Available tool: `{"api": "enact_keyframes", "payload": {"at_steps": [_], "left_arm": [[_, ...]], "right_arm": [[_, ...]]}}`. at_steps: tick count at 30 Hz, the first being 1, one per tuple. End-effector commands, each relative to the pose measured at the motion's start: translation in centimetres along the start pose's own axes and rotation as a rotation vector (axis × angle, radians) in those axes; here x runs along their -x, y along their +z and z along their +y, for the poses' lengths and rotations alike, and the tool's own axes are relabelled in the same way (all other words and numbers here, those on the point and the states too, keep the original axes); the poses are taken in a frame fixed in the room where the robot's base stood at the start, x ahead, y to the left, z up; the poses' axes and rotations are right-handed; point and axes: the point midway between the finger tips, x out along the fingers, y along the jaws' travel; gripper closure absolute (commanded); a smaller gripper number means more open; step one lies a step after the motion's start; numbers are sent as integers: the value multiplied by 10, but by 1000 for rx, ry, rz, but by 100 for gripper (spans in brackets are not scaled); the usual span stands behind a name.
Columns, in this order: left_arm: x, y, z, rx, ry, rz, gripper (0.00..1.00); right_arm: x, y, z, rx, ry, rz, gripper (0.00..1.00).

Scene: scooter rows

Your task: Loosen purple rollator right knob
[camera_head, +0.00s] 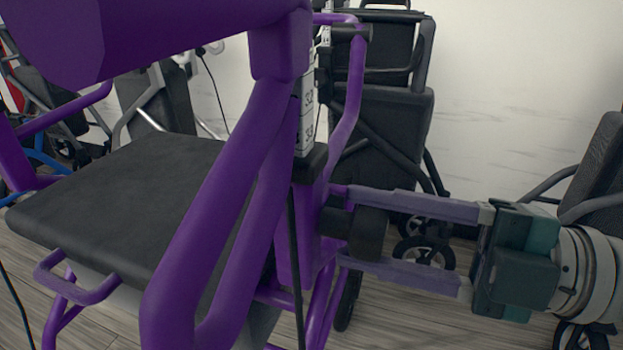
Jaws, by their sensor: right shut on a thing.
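The purple rollator (222,215) fills the left and middle of the head view, with a flat black seat (120,190) and thick purple tubes close to me. Its right knob (368,232) is a dark, round piece on the right side of the frame, beside the upright with the white number scale (307,105). My right gripper (350,228) comes in from the right, with one long finger above the knob and one below it. It is shut on the knob near the fingertips. The fingers hide part of the knob's edges. My left gripper is not in view.
A folded black rollator (380,125) stands behind against the white wall. Another dark one (600,175) stands at the right edge, close behind my right wrist. More walkers crowd the back left. Some wooden floor (400,320) is bare below my right gripper.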

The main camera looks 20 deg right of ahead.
Motion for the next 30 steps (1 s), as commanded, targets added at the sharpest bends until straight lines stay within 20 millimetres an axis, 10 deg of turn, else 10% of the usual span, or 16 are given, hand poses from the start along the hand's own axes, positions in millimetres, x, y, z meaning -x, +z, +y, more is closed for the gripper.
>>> {"api": "enact_keyframes", "payload": {"at_steps": [30], "left_arm": [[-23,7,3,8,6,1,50]], "right_arm": [[0,0,0,964,1,-1,100]]}}
